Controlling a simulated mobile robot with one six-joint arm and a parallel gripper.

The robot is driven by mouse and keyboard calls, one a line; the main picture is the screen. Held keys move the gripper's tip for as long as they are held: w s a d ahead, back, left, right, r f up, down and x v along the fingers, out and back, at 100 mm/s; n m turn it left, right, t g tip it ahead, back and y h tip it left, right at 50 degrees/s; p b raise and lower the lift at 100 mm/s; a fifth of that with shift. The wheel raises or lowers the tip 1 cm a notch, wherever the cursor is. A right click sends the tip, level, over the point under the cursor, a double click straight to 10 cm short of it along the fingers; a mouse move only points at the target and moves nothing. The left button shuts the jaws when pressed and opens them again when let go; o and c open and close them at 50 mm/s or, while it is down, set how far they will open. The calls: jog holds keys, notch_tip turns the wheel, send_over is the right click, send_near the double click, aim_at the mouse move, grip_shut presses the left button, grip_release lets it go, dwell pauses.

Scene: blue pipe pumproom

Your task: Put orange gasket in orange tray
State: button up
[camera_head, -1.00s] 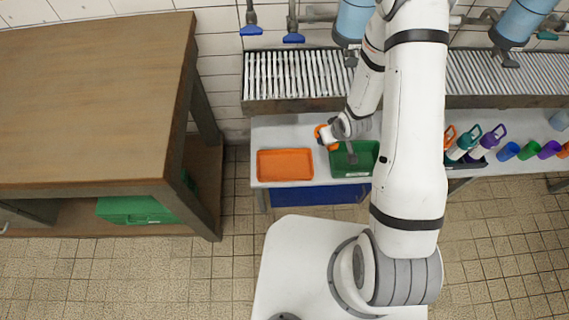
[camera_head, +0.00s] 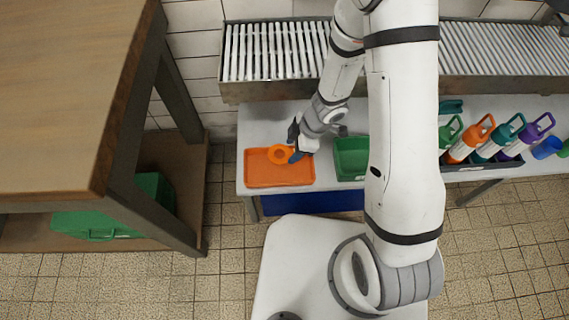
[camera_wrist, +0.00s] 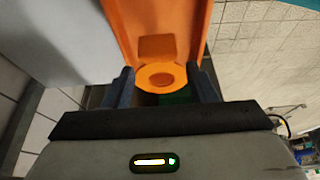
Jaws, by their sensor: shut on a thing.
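The orange gasket (camera_head: 281,154) is a flat ring held at the tips of my gripper (camera_head: 294,146). In the head view it appears over the back right part of the orange tray (camera_head: 262,178). In the wrist view the gasket (camera_wrist: 153,76) sits between the two dark fingers of my gripper (camera_wrist: 162,84), with the orange tray (camera_wrist: 197,20) beyond it. A shadow patch lies on the tray floor past the ring, so the gasket looks raised above it. The exact height is hard to tell.
A green tray (camera_head: 351,158) stands right of the orange tray on the same grey bench (camera_head: 258,119). A rack of colored bottles (camera_head: 470,140) is farther right. A roller conveyor (camera_head: 275,55) runs behind. A wooden table (camera_head: 60,80) is at left.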

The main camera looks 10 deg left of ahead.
aim_at(287, 168)
notch_tip(287, 168, down, 9)
jog(key=b, duration=0.6)
jog(key=shift+s+a+f, duration=0.15)
jog(key=shift+f, duration=0.05)
jog(key=shift+r, duration=0.1)
jog(key=o, duration=1)
jog(key=p+v, duration=0.8)
jog(key=v, duration=0.4)
jog(key=shift+p, duration=0.3)
